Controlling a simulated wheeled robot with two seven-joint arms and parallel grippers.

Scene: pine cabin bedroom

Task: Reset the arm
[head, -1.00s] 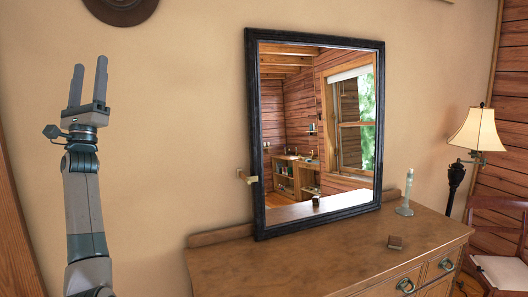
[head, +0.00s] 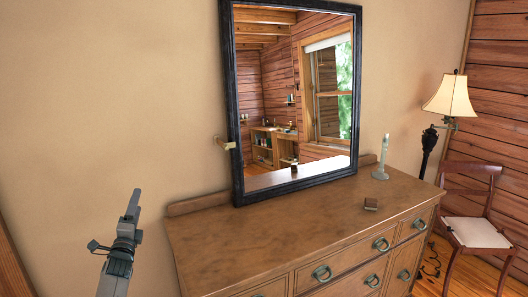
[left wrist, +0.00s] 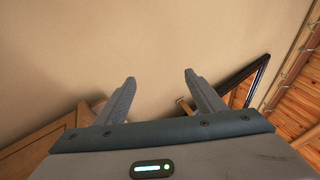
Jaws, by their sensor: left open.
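My left gripper (head: 133,204) is at the lower left of the head view, to the left of the dresser and in front of the bare wall, pointing up. In the left wrist view its two fingers (left wrist: 158,90) are spread apart with nothing between them. My right gripper is in neither view.
A wooden dresser (head: 240,245) stands right of my left arm. A lamp (head: 450,97) and a chair (head: 480,233) stand at the right. The wall at left is bare.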

